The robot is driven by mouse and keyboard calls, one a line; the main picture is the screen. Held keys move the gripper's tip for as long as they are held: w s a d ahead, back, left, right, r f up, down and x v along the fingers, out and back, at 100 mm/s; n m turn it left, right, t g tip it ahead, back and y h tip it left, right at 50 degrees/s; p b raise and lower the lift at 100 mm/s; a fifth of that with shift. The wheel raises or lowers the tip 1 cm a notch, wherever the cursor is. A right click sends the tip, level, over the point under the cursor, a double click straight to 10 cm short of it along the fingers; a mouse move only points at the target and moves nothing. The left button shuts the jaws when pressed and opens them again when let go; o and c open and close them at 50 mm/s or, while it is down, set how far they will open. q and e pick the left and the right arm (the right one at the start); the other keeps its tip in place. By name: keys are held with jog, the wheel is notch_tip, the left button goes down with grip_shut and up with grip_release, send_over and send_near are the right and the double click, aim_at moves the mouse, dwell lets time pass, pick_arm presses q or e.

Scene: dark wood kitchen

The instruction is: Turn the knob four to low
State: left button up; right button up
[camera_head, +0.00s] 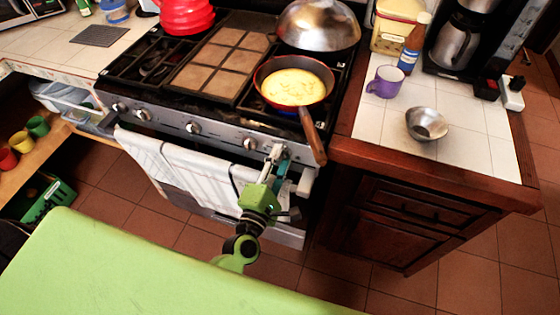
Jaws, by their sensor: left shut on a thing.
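The stove's front panel (220,135) carries a row of silver knobs, including one at the far left (118,107), one beside it (143,114), a middle one (193,128) and one further right (249,143). My left gripper (277,152) is at the right end of this panel, to the right of the last clearly visible knob. It is shut on a knob there, which the fingers mostly hide. Knob markings are too small to read. My right gripper is not in view.
A red pan (266,75) with yellow food stands on the right burner, its wooden handle (312,137) jutting over the panel just right of my left gripper. A striped towel (170,165) hangs on the oven door. A purple mug (386,81) and metal bowl (427,124) stand on the right counter.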

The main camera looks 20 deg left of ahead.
pick_arm(q)
jog(key=shift+n, duration=0.6)
jog(key=o, duration=1.1)
jog(key=s, duration=1.2)
jog(key=shift+a, duration=0.2)
jog(key=shift+f, duration=0.1)
